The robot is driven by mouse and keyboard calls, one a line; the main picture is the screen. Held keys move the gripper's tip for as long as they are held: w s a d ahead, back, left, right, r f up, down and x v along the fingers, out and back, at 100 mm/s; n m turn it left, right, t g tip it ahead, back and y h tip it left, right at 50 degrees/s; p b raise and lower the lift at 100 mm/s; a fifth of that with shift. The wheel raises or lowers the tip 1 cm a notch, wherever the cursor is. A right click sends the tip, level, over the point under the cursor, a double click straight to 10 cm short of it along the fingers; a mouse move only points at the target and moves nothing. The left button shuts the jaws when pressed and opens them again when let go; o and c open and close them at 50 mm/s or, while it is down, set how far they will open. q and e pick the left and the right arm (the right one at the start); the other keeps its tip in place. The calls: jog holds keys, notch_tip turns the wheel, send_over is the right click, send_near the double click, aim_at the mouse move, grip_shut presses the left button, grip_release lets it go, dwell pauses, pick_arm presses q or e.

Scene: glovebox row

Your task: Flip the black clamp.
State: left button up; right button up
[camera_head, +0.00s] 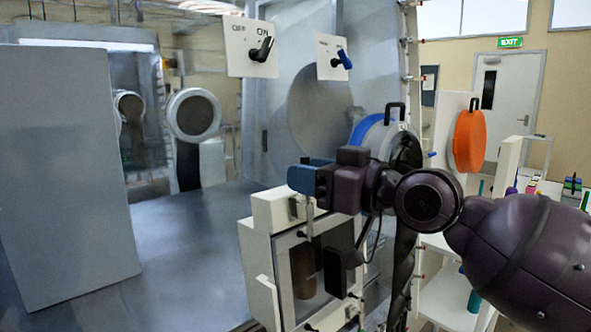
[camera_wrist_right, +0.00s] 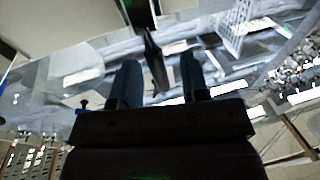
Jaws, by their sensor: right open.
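The black clamp (camera_head: 262,50) is a small lever on a white plate marked OFF and ON, high on the grey glovebox front. Its tip leans to the upper right, towards ON. My right gripper (camera_head: 303,179) is well below the plate, above a white box, with its blue fingers pointing left. In the right wrist view, the right gripper's fingers (camera_wrist_right: 158,72) are apart. A dark slim piece shows between or beyond them there; I cannot tell what it is or whether they touch it. My left gripper is out of view.
A blue lever (camera_head: 342,60) sits on a second white plate (camera_head: 328,42) to the right. The white box (camera_head: 262,232) with a windowed front stands below my right gripper. A large grey block (camera_head: 65,175) fills the left. An orange disc (camera_head: 469,140) is behind my right arm.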

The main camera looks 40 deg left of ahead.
jog(key=shift+s+a, duration=0.15)
jog(key=shift+a, duration=1.25)
grip_shut()
